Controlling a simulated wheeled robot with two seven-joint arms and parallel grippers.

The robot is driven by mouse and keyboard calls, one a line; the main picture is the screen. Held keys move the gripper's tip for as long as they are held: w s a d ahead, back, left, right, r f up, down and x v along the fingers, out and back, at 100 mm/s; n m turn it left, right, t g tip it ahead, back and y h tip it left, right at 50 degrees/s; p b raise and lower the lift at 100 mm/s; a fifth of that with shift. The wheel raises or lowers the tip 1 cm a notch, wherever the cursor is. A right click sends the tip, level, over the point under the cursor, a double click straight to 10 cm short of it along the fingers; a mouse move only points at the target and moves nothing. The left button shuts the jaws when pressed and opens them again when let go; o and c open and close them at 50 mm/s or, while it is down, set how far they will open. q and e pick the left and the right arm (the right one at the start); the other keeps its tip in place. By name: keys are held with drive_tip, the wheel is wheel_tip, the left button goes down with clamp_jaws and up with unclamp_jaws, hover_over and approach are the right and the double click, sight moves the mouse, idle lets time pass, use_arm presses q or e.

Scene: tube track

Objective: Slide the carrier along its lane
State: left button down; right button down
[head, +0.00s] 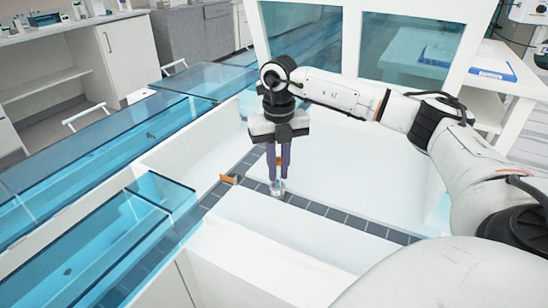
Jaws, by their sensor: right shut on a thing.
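My right gripper (278,176) comes down from above onto the dark segmented lane (350,220). Its two purple-grey fingers are closed on the carrier (277,188), a small pale, silvery piece at the lane. The fingers hide most of the carrier's upper part. An orange piece (228,179) sits at the lane just left of the carrier, apart from it. A bit of orange also shows between the fingers. My left gripper is not in view.
White raised surfaces (265,228) border the lane on both sides. Blue transparent covers (110,125) lie to the left, and glass panels (300,38) stand behind my right gripper. The lane is bare to the right of the carrier.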

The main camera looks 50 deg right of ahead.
drive_tip(key=shift+s+d, duration=0.3)
drive_tip(key=shift+s, duration=0.65)
drive_tip(key=shift+s+d, duration=0.25)
drive_tip(key=shift+s, duration=0.65)
drive_tip(key=shift+s+d, duration=0.3)
drive_tip(key=shift+s, duration=0.65)
drive_tip(key=shift+s+d+b, duration=0.2)
drive_tip(key=shift+s+b, duration=0.05)
drive_tip(key=shift+s, duration=0.4)
drive_tip(key=shift+s+d+b, duration=0.15)
drive_tip(key=shift+s+b, duration=0.1)
drive_tip(key=shift+s, duration=0.35)
drive_tip(key=shift+s+d+b, duration=0.2)
drive_tip(key=shift+s+b, duration=0.05)
drive_tip(key=shift+s, duration=0.5)
drive_tip(key=shift+s+d+b, duration=0.2)
drive_tip(key=shift+s+b, duration=0.05)
drive_tip(key=shift+s, duration=0.45)
drive_tip(key=shift+s+d+b, duration=0.3)
drive_tip(key=shift+s+b, duration=0.15)
drive_tip(key=shift+s, duration=0.5)
drive_tip(key=shift+s+d+b, duration=0.3)
drive_tip(key=shift+s+b, duration=0.15)
drive_tip(key=shift+s, duration=0.5)
drive_tip(key=shift+s+d+b, duration=0.2)
drive_tip(key=shift+s+b, duration=0.25)
drive_tip(key=shift+s, duration=0.5)
drive_tip(key=c, duration=1.6)
unclamp_jaws()
